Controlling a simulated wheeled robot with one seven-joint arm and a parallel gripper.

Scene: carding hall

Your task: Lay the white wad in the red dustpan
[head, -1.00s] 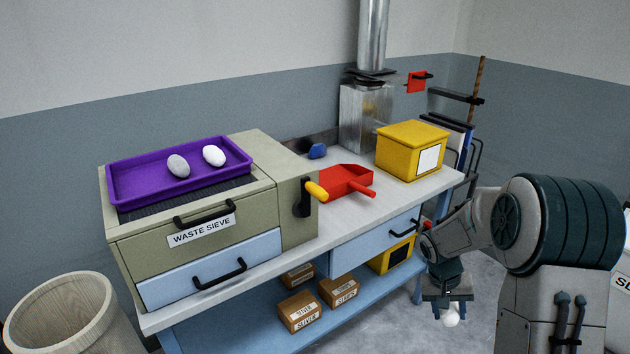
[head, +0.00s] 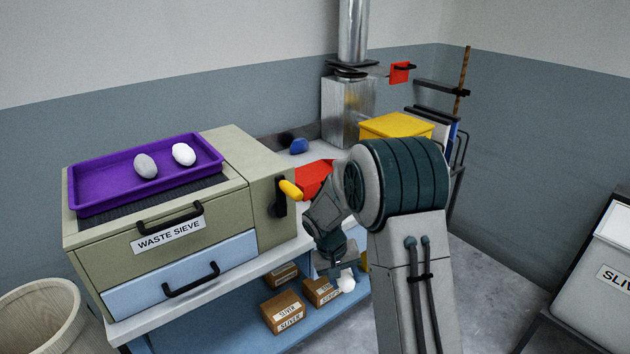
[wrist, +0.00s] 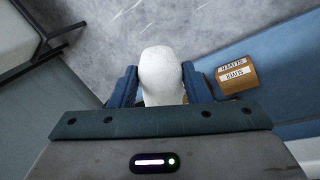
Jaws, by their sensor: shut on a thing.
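My gripper (head: 341,279) is low in front of the bench, its blue fingers shut on a white wad (head: 346,284). In the wrist view the wad (wrist: 162,76) sits between the two fingers (wrist: 160,88), its far end sticking out past them. The red dustpan (head: 313,178) lies on the bench top, above and to the left of my gripper in the head view. My arm hides its right part and handle. Another white wad (head: 183,154) and a grey wad (head: 146,166) lie in the purple tray (head: 98,196) on the waste sieve.
The waste sieve (head: 190,255) with its yellow-handled crank (head: 290,189) stands left of the dustpan. A blue object (head: 299,146) and a yellow box (head: 395,126) are behind. Sliver boxes (head: 283,312) sit on the lower shelf (head: 225,322). A basket (head: 40,320) stands at left.

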